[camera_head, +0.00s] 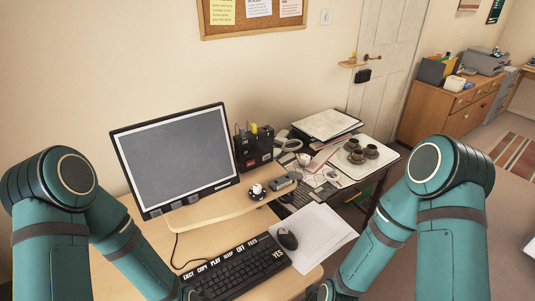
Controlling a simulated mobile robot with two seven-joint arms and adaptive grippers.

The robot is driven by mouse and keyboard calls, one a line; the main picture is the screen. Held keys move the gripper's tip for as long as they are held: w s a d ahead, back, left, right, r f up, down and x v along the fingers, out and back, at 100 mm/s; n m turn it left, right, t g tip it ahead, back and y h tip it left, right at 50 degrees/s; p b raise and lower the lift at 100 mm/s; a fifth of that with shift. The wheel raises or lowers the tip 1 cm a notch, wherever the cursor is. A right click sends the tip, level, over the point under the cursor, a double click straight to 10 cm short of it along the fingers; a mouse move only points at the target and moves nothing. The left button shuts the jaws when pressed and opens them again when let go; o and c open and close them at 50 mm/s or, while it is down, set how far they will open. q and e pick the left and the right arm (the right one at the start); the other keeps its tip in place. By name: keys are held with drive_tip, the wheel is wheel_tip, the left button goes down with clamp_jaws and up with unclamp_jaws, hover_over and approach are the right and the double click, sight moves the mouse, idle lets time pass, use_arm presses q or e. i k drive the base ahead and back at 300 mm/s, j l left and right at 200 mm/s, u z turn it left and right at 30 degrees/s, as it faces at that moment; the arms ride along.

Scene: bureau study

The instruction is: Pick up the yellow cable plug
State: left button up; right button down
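A small yellow item (254,128) sticks up from the top of a black box (253,148), right of the monitor. It may be the yellow cable plug, but it is too small to tell. Thin dark, cable-like pieces stand beside it on the box. My two teal arms come in from the left and right and reach down to the bottom edge. Both grippers lie beyond that edge, so their fingers are hidden and I see nothing held. Both arm ends are low, in front of the box and well apart from it.
A monitor (178,156) stands on a wooden riser (209,211). In front lie a black keyboard (238,272), a mouse (288,239) and paper (318,238). A small cup (257,191) sits on the riser. A white tray (381,166) with brown cups lies at right.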

sight(253, 126)
drive_tip(key=i+l+u, duration=0.1)
drive_tip(key=i+l, duration=0.15)
drive_tip(key=i+l+u, duration=0.1)
drive_tip(key=l, duration=0.3)
drive_tip(key=i+l, duration=0.3)
drive_tip(key=i+l+u, duration=0.15)
drive_tip(key=l, duration=0.2)
drive_tip(key=i+l+u, duration=0.1)
drive_tip(key=i+l, duration=0.15)
drive_tip(key=l, duration=0.15)
drive_tip(key=i+l+u, duration=0.1)
drive_tip(key=l, duration=0.25)
drive_tip(key=i+l, duration=0.2)
drive_tip(key=l, duration=0.2)
drive_tip(key=u, duration=0.05)
